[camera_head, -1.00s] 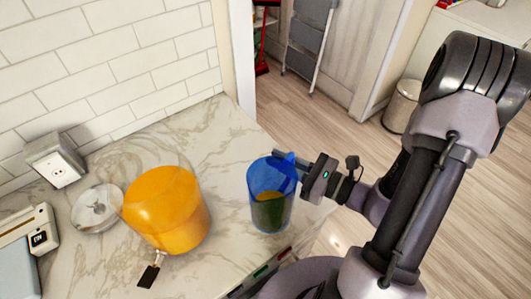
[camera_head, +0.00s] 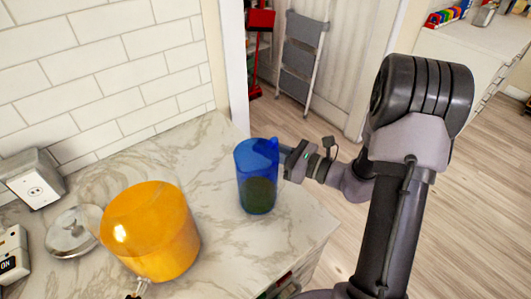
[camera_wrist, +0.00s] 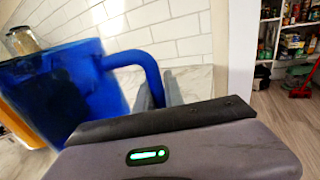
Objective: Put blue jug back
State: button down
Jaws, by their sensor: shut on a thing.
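The blue jug (camera_head: 257,172) is translucent, with dark green contents in its lower part, and looks upright over the marble counter near its right edge. I cannot tell whether its base touches the counter. My gripper (camera_head: 284,160) is at the jug's right side, shut on its handle. In the wrist view the jug (camera_wrist: 60,92) fills the left side, and its curved handle (camera_wrist: 140,60) runs into the fingers of my gripper (camera_wrist: 158,90). The fingertips are partly hidden behind the gripper body.
An outlet box (camera_head: 32,185) is by the tiled wall. The marble counter (camera_head: 190,150) is clear behind the jug. A grey step ladder (camera_head: 302,55) stands beyond the doorway.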

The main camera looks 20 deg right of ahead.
jog(key=shift+f, duration=0.45)
jog(key=c, duration=1.4)
grip_release()
jog(key=shift+c, duration=0.2)
jog(key=p+v, duration=0.2)
jog(key=v, duration=1)
jog(key=shift+r+p, duration=0.2)
jog(key=shift+p, duration=0.15)
